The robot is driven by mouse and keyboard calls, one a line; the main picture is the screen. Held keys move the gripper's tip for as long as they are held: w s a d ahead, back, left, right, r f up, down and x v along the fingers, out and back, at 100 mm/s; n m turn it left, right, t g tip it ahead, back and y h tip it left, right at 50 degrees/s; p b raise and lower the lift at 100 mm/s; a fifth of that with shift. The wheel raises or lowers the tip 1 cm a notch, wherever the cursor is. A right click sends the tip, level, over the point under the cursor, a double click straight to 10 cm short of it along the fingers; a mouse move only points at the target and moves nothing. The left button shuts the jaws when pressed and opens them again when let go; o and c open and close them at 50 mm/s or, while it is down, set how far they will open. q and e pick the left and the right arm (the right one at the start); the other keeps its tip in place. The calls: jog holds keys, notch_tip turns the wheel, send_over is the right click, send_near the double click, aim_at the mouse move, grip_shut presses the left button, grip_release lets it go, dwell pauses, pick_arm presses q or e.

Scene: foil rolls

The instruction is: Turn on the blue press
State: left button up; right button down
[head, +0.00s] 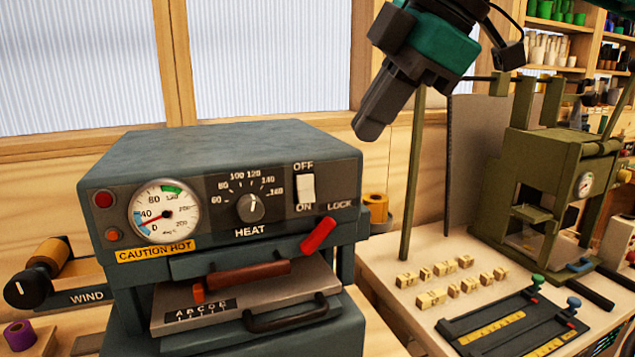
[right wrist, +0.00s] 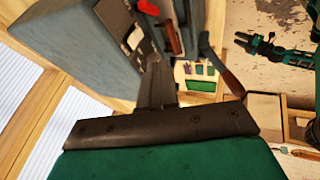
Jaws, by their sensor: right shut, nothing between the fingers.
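The blue press (head: 215,150) stands on the left in the head view. Its front has a round gauge (head: 165,211), a HEAT knob (head: 251,208) and a white rocker switch (head: 306,188) between OFF above and ON below. I cannot tell which way the switch is tipped. My right gripper (head: 368,132) is shut and empty, pointing down, up and right of the switch and apart from it. In the right wrist view its fingers (right wrist: 154,75) point toward the press front, where the switch (right wrist: 134,38) shows.
A red LOCK handle (head: 319,234) sticks out below the switch, and a brown bar handle (head: 248,275) crosses the press front. To the right, a table (head: 390,262) holds small wooden blocks, dark trays and an olive press (head: 548,180). A thin pole (head: 412,180) stands near my right gripper.

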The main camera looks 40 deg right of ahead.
aim_at(306, 189)
jog(key=w+d+x, duration=0.1)
jog(key=w+x, duration=0.1)
jog(key=x, duration=1)
jog(key=shift+w+d, duration=0.25)
jog(key=shift+w, duration=0.05)
jog(key=shift+d+r, duration=0.15)
